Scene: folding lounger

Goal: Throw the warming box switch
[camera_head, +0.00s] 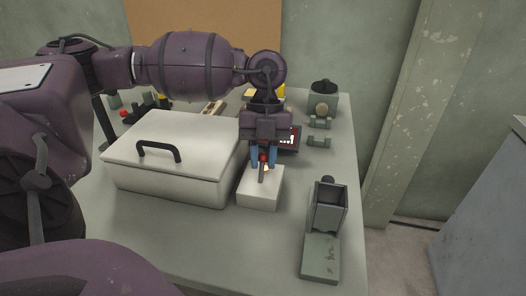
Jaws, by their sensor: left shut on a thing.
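The warming box (173,165) is a white box with a lid and a dark handle, on the left part of the table. Its lid is closed. A small white switch block (259,192) stands against its right side. A small lever with a red part (263,164) rises from the block's top. My left gripper (263,158) points down over the block, its blue fingertips shut on the lever. The fingers partly hide the lever, so its exact tilt is hard to tell. My right gripper is not in view.
A grey-green stand with an upright open holder (327,206) is at the table's right front. A dark display (289,139) is behind my gripper. A green device (322,99) and small parts stand at the back right. The table (230,242) is clear in front.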

